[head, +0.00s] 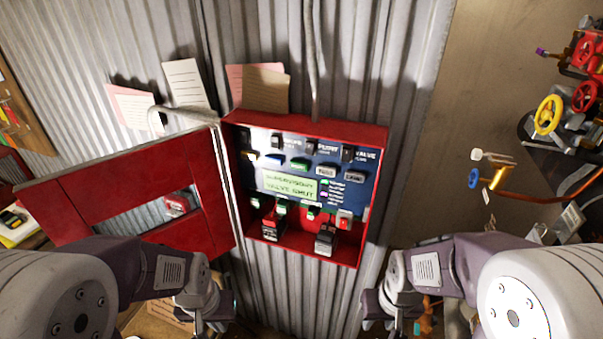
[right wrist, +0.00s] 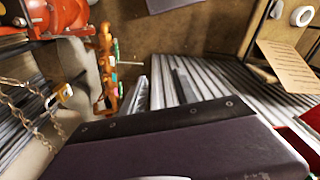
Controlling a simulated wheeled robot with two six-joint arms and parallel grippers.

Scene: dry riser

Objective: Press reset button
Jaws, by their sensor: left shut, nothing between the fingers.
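A red control box (head: 372,195) with its door open hangs on the corrugated wall. Its blue panel (head: 315,155) carries several buttons and switches, including a green button (head: 299,164) and two pale labelled buttons, (head: 325,171) and (head: 355,177). I cannot read which one is the reset button. A green display (head: 289,185) seems to read "SUPERVISORY VALVE SHUT". My left gripper (head: 212,326) is shut and empty, below and left of the box. My right gripper (head: 393,328) is below and right of it. Its fingers (right wrist: 161,88) look apart and empty in the right wrist view.
The red door (head: 75,205) stands open to the left. A conduit (head: 312,60) runs down to the box, and papers (head: 186,84) hang above it. Red and yellow valve wheels (head: 549,115) and copper piping (head: 560,188) stand at the right. The space before the panel is clear.

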